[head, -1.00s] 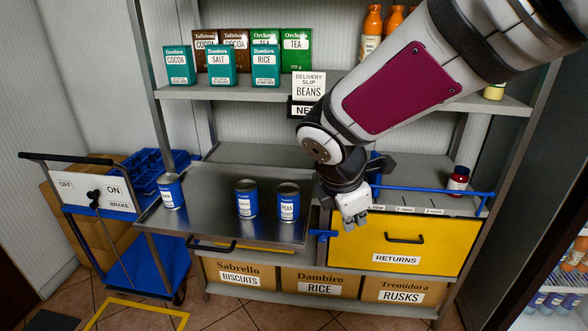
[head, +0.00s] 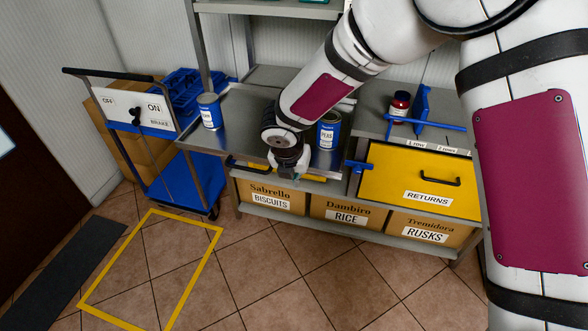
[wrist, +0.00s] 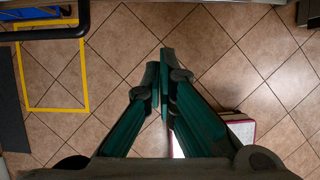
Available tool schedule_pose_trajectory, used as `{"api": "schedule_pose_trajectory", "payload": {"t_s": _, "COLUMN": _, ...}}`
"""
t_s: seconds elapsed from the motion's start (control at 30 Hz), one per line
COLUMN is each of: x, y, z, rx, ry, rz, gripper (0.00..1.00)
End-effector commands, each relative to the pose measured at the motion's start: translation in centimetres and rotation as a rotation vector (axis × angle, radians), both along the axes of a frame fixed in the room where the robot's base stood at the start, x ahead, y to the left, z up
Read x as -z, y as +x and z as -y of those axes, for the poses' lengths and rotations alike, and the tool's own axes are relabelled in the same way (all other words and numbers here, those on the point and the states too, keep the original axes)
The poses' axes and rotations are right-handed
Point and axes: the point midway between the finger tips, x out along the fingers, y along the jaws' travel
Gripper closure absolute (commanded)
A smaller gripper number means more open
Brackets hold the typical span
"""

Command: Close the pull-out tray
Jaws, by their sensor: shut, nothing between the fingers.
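The pull-out tray (head: 243,122) is grey metal and sticks out from the shelf unit in the head view. A blue can (head: 208,112) stands at its left and another blue can (head: 329,131) at its right. My arm hides the middle of the tray. A dark handle (head: 248,168) shows at the tray's front; a dark bar (wrist: 45,33), apparently this handle, shows top left in the wrist view. My gripper (head: 287,172) is at the tray's front edge, right of the handle; contact cannot be told. In the wrist view its teal fingers (wrist: 157,78) are shut and empty, over the floor.
Cardboard boxes (head: 270,196) stand on the bottom shelf. A blue trolley (head: 185,172) is close on the left. The tiled floor (head: 270,280) in front is clear, with a yellow marked frame (head: 91,293).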

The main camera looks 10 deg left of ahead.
Motion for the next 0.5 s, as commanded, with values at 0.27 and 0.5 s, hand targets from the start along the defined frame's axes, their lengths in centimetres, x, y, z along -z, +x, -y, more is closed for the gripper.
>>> {"api": "schedule_pose_trajectory", "payload": {"t_s": 0.27, "x": 4.8, "y": 2.2, "z": 0.2, "rx": 0.003, "ry": 0.0, "rz": -0.001, "gripper": 1.0}}
{"api": "schedule_pose_trajectory", "payload": {"t_s": 0.5, "x": 4.5, "y": 5.1, "z": 0.4, "rx": 0.005, "ry": 0.002, "rz": 0.0, "gripper": 1.0}}
